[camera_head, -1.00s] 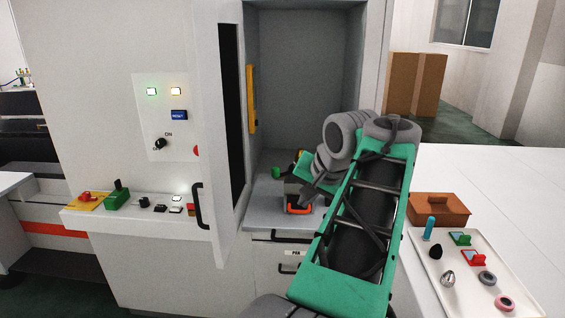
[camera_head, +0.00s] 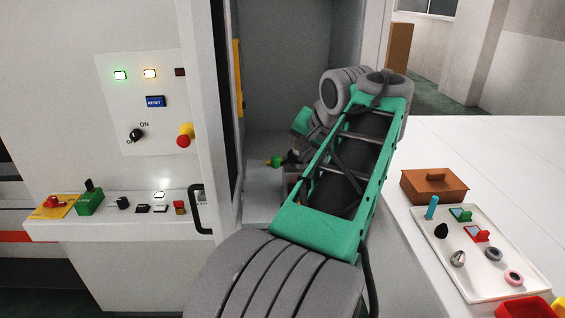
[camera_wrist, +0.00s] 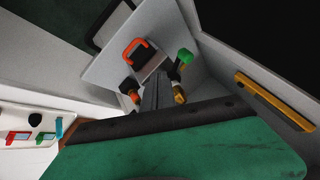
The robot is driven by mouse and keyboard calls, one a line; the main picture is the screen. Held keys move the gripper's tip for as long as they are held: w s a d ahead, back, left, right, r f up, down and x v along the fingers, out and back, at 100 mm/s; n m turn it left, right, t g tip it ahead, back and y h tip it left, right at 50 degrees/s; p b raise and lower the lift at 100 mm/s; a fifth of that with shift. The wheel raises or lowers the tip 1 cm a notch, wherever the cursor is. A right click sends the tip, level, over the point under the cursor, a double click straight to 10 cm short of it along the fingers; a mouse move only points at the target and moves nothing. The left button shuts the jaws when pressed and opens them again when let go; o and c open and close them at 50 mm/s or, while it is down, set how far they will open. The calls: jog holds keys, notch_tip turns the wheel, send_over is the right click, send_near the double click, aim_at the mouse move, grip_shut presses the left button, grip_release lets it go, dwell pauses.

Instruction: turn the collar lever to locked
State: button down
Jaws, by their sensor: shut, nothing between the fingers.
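A lever with a green knob (camera_head: 274,162) stands inside the open cabinet, just left of my arm in the head view. It is likely the collar lever. In the wrist view the green knob (camera_wrist: 185,56) is at upper middle, right of my gripper. A yellow part (camera_wrist: 179,96) sits below it, close to the fingers. My gripper (camera_wrist: 157,78) is shut and empty, inside the cabinet. I cannot tell whether it touches the lever. In the head view my arm hides most of the gripper and the lever's base. No locked mark is readable.
The cabinet's side walls are close. A control panel (camera_head: 152,120) stands at left. A tray of small parts (camera_head: 474,278) and a brown box (camera_head: 435,185) lie at right.

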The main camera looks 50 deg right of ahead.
aim_at(278, 159)
jog(key=w+d+f, duration=0.1)
jog(key=w+f, duration=0.3)
jog(key=w, duration=0.2)
jog(key=shift+w+d+f, duration=0.15)
jog(key=shift+w+f, duration=0.05)
jog(key=shift+w, duration=0.15)
jog(key=shift+w+r, duration=0.15)
jog(key=shift+w, duration=0.9)
